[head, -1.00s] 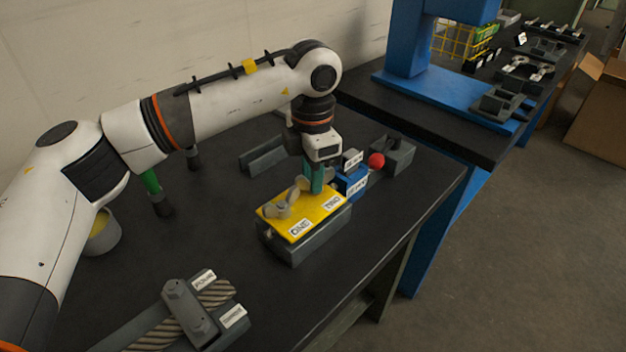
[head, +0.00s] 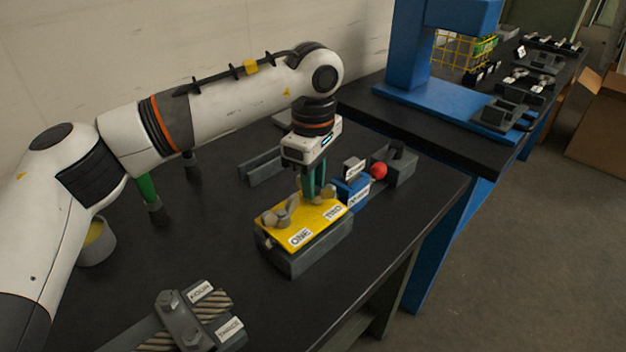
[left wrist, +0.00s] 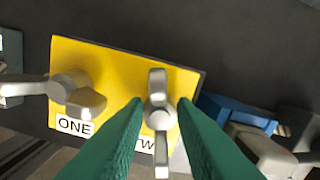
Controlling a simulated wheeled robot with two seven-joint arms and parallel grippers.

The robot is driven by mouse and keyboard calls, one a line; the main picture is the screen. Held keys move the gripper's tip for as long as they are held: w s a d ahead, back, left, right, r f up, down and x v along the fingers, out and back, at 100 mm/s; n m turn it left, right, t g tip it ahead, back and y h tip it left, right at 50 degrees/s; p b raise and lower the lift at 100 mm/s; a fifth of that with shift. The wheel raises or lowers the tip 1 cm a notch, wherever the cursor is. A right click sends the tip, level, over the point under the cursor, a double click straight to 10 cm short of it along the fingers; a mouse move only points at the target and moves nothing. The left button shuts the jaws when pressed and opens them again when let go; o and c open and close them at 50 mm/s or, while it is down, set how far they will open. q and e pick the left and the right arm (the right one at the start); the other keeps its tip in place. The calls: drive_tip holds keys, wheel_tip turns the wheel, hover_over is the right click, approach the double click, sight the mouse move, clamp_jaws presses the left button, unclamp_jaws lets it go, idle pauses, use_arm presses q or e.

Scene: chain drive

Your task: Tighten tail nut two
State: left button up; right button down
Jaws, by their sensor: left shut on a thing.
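The yellow plate (head: 312,222) lies on a grey block on the black bench, with labels ONE and TWO. A grey wing nut (head: 280,214) stands near label ONE; it also shows in the left wrist view (left wrist: 76,92). Wing nut two (left wrist: 159,117) stands by the partly covered TWO label, its wings roughly upright in the left wrist view. My left gripper (head: 317,194) points down over the plate, its green fingers shut on nut two from both sides. In the head view the fingers partly hide that nut. My right gripper is not in view.
A clamp with rope (head: 183,318), labelled THREE and FOUR, lies at the front. A green-handled tool (head: 148,188) and a cup (head: 97,246) stand left.

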use_arm(q)
drive_tip(key=m, duration=0.6)
drive_tip(key=shift+w+d+r, duration=0.1)
drive_tip(key=shift+w+r, duration=0.1)
drive_tip(key=m, duration=0.7)
drive_tip(key=shift+d+f, duration=0.1)
drive_tip(key=shift+d, duration=0.05)
drive_tip(key=shift+f, duration=0.1)
idle(0.9)
drive_tip(key=o, duration=0.7)
drive_tip(key=shift+c, duration=0.2)
wheel_tip(320, 180, up, 12)
